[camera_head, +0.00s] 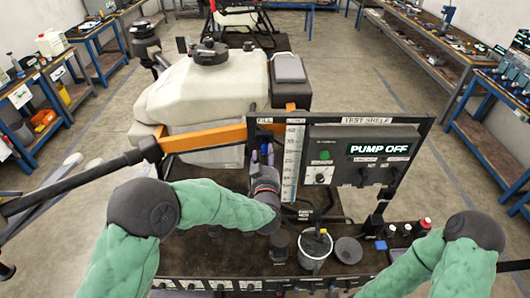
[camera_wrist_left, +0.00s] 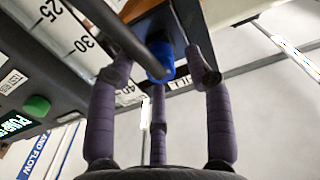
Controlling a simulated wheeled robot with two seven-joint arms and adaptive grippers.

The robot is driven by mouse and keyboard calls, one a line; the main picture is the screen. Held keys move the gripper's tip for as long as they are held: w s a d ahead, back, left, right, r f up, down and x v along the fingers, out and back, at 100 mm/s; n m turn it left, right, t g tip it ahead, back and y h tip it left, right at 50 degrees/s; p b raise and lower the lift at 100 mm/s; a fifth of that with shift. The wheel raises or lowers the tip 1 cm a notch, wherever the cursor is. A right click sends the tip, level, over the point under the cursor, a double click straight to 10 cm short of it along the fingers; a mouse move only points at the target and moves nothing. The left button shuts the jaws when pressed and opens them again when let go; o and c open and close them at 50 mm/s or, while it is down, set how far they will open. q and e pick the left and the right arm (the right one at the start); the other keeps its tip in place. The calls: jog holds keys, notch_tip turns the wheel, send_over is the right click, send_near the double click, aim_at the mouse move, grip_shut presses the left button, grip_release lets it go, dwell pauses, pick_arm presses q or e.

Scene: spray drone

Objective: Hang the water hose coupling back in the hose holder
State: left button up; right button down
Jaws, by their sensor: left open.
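In the left wrist view, a blue coupling (camera_wrist_left: 161,64) on the end of a dark hose (camera_wrist_left: 130,35) sits between my spread fingers, close to the FILL label on the panel edge. My left gripper (camera_wrist_left: 155,75) is open, with its purple fingers around the coupling but not closed on it. In the head view, my left gripper (camera_head: 262,158) is at the left edge of the test shelf panel (camera_head: 440,138), below the FILL label. I cannot make out the hose holder clearly. My right gripper is out of view.
The white-tanked drone (camera_head: 195,95) with an orange arm (camera_head: 205,137) stands behind the bench. The panel display reads PUMP OFF (camera_head: 380,149).

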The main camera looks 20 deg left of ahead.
aim_at(265, 154)
pick_arm(q)
jog(key=shift+x, duration=0.9)
jog(key=shift+b, duration=0.6)
dwell(0.4)
grip_shut()
jog(key=shift+s, duration=0.15)
jog(key=shift+v, duration=2.9)
